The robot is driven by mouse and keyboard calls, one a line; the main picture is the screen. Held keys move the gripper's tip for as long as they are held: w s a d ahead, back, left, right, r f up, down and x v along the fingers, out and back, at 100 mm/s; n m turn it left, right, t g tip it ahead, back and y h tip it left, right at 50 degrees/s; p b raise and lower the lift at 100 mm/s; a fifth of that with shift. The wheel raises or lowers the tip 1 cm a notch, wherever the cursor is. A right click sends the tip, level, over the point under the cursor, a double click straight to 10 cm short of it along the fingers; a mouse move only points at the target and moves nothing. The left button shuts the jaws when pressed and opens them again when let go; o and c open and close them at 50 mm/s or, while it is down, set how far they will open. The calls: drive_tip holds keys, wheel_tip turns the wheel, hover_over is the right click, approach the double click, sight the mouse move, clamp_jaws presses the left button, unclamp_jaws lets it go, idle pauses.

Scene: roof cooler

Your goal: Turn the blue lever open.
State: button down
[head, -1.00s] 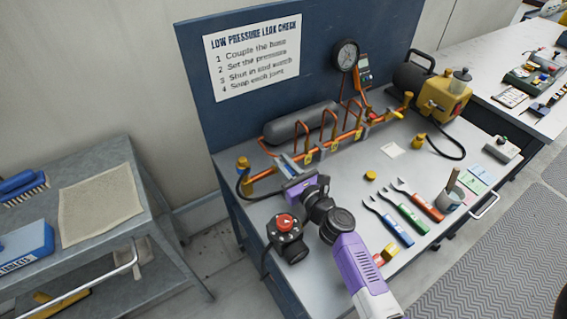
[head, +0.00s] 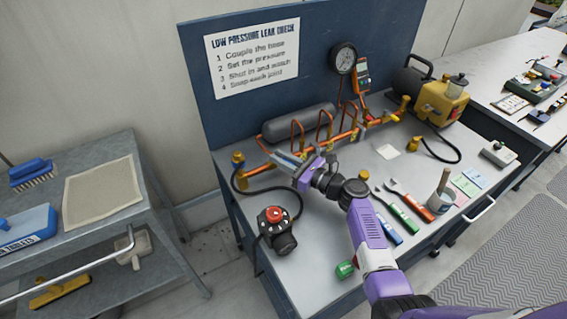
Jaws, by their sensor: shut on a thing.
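The copper pipe manifold (head: 330,138) runs along the back of the bench, with brass fittings and yellow tags. My gripper (head: 284,158) reaches in from the right at the manifold's left part. Its jaws are shut on the blue lever there. The lever is small in the head view and mostly hidden by the fingers, so its exact angle cannot be told. My purple arm crosses the front of the bench and hides part of the top.
A black device with a red knob (head: 275,228) stands at the front left, its hose looping to the brass fitting (head: 239,162). A grey cylinder (head: 299,123) lies behind the manifold. Tools (head: 404,214), a cup (head: 440,203) and a yellow pump (head: 441,102) are to the right.

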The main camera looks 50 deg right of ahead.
drive_tip(key=n+g+y+b, duration=0.1)
drive_tip(key=n+y+b, duration=0.1)
drive_tip(key=y, duration=0.1)
drive_tip(key=d+n+g+y+b, duration=0.1)
drive_tip(key=n+y+b, duration=0.1)
drive_tip(key=y, duration=0.1)
drive_tip(key=shift+w+f, duration=0.15)
drive_tip(key=shift+f, duration=0.05)
drive_tip(key=shift+w+r+n+g+y+b, duration=0.1)
drive_tip(key=shift+n+g+y+b, duration=0.65)
drive_tip(key=shift+y+b, duration=0.35)
drive_tip(key=shift+r+n, duration=0.1)
drive_tip(key=shift+n, duration=0.15)
drive_tip(key=c, duration=1.4)
unclamp_jaws()
drive_tip(key=shift+o, duration=0.2)
drive_tip(key=shift+b+v, duration=0.5)
drive_tip(key=shift+v, duration=3.4)
drive_tip(key=shift+w+d, duration=0.1)
